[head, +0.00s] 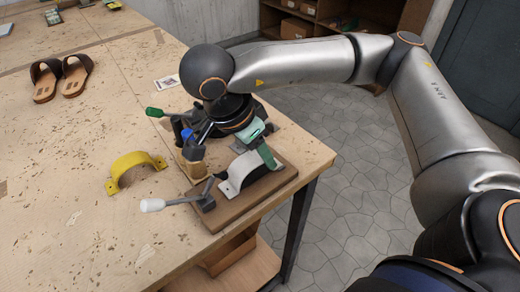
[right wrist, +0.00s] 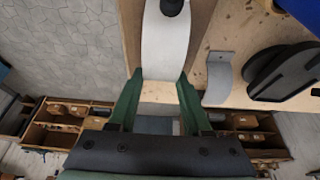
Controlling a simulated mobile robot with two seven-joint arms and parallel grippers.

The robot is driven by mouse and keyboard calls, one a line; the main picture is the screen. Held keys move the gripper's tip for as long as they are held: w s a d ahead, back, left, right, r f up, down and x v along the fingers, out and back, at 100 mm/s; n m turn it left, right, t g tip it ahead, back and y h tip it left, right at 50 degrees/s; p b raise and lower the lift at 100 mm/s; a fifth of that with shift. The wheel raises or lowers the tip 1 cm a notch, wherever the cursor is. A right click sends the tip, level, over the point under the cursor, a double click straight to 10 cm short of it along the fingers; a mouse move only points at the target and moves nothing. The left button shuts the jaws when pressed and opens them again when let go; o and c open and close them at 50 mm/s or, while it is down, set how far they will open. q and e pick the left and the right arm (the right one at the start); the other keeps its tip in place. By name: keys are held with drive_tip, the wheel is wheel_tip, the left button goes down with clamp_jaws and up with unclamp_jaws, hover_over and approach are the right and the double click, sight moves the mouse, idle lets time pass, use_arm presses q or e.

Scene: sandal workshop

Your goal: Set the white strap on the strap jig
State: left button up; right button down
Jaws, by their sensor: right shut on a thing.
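The white strap (head: 243,171) is an arch with a small flange at its left end. It is over the wooden base of the strap jig (head: 237,208), near the table's right corner. I cannot tell whether it rests fully on the jig. My right gripper (head: 267,155) has green fingers and is shut on the strap's right end. In the right wrist view the strap (right wrist: 165,48) runs away from between the fingertips (right wrist: 163,78). A toggle clamp (head: 204,195) with a white handle (head: 153,205) stands at the jig's left end. My left gripper is not in view.
A yellow arched strap (head: 134,170) lies left of the jig. A green-handled clamp (head: 155,113) and blue-topped tool (head: 187,135) are behind it. Sandals (head: 60,77) lie far left. In the right wrist view, a grey curved piece (right wrist: 219,78) lies beside the strap. The table's front left is clear.

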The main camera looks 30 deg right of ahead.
sight(240, 167)
drive_tip(key=shift+f, duration=0.15)
drive_tip(key=shift+c, duration=1.7)
unclamp_jaws()
drive_tip(key=shift+r, duration=0.3)
drive_tip(key=p+v, duration=0.2)
drive_tip(key=v, duration=1)
drive_tip(key=shift+f, duration=0.1)
